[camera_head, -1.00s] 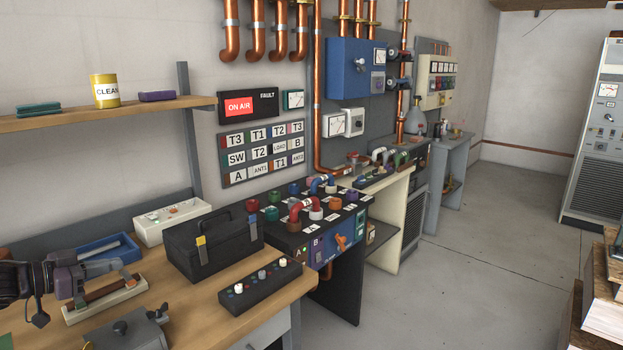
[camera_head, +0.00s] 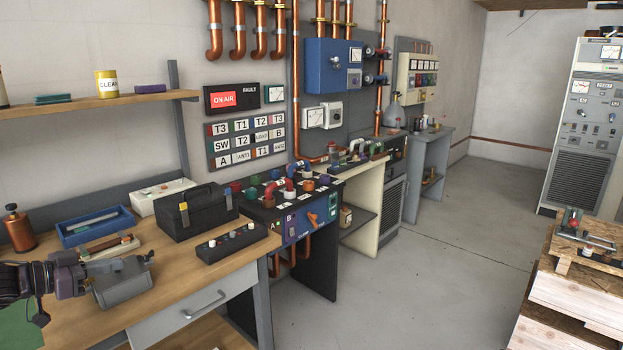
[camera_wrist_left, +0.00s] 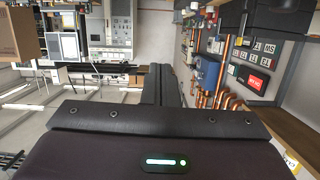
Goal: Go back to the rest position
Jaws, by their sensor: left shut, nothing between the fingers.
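My left gripper (camera_head: 70,283), dark purple and black, comes in from the left edge of the head view, in front of the near end of the wooden workbench (camera_head: 215,268). It looks shut and holds nothing. In the left wrist view its two dark fingers (camera_wrist_left: 161,84) stand close together beyond the dark housing with a green light. My right gripper is not in view.
A grey metal box (camera_head: 122,284), a blue tray (camera_head: 98,228), a black toolbox (camera_head: 196,212) and a knob box (camera_head: 231,242) are on the bench near my left gripper. The floor (camera_head: 440,250) between is clear.

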